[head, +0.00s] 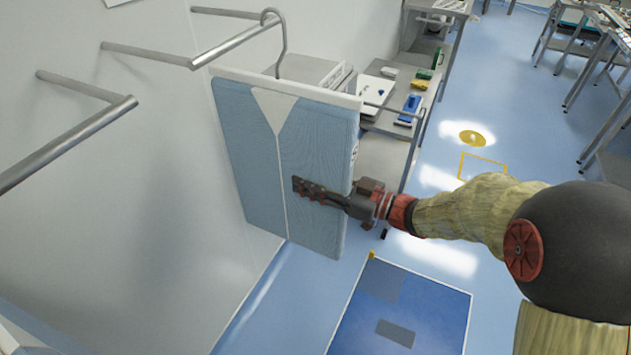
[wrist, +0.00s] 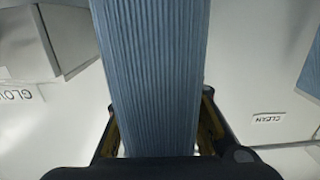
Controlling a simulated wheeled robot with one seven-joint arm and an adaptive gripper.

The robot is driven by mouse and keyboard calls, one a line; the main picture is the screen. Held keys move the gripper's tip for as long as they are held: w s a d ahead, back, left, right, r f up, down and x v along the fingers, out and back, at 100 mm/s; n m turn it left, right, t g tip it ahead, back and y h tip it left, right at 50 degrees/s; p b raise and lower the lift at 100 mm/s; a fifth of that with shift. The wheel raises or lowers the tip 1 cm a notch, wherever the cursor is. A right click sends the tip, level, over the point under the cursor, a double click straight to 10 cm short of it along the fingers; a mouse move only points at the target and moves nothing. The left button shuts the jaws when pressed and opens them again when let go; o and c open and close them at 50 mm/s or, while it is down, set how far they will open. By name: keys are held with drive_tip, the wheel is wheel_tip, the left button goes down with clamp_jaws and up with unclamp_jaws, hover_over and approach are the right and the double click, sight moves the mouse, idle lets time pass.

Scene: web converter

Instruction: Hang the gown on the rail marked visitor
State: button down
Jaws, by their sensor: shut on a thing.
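The gown (head: 235,150) is a flat light-blue panel with a white V-shaped front and a white top edge, upright below a thin grey hook (head: 284,45). The hook's curve is at the far end of a metal wall rail (head: 235,44); I cannot tell whether it rests on the bar. My gripper (head: 318,193) is shut on the gown's right side. In the wrist view, the ribbed blue gown (wrist: 150,75) runs between the fingers and hides the middle. No visitor marking is readable.
A second metal rail (head: 75,140) is on the wall at the near left. A steel bench (head: 385,155) with small items stands behind the gown. A blue mat (head: 400,310) lies on the floor.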

sight(284, 181)
drive_tip(key=shift+b+x, duration=1.15)
drive_tip(key=shift+x, duration=2.4)
drive_tip(key=shift+f+b, duration=0.8)
drive_tip(key=shift+f, duration=1)
